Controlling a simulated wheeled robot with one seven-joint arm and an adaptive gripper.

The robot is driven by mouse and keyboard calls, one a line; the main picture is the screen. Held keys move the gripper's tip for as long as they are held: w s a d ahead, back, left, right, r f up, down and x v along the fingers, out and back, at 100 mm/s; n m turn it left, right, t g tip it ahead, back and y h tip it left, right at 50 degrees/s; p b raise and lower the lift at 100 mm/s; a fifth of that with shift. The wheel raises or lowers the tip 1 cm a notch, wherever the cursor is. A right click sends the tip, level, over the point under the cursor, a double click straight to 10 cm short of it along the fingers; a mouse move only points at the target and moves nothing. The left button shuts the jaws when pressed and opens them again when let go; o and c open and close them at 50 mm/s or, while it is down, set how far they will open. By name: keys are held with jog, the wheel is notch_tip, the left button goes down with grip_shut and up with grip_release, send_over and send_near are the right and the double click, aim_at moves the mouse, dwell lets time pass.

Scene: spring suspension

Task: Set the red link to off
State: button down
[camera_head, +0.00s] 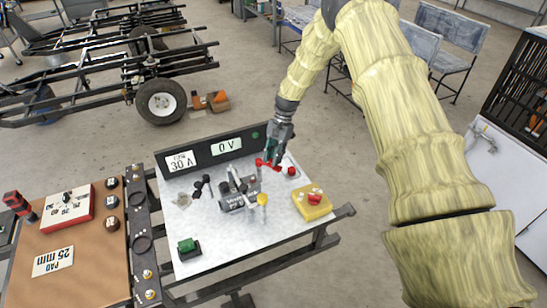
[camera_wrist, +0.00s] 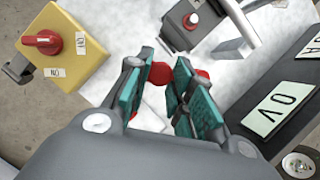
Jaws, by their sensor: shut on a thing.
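The red link (camera_head: 268,164) is a small red piece at the back right of the grey-white board, just in front of the dark meter panel. My gripper (camera_head: 273,156) is at it from above. In the wrist view, my gripper (camera_wrist: 162,98) has its teal finger pads closed in on the red link (camera_wrist: 160,73), with red showing between and beyond the fingertips. The pads hide much of the link, so its exact position is unclear. A red round post (camera_head: 292,171) stands just right of the gripper in the head view.
A yellow box (camera_head: 313,205) with a red knob sits at the board's right. The meter panel (camera_head: 213,150) behind reads 0 V. A brown bench (camera_head: 82,240) stands left.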

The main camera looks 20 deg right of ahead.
jog(key=c, duration=1.2)
grip_release()
jog(key=shift+r, duration=0.1)
jog(key=v, duration=1.2)
jog(key=shift+s, duration=0.1)
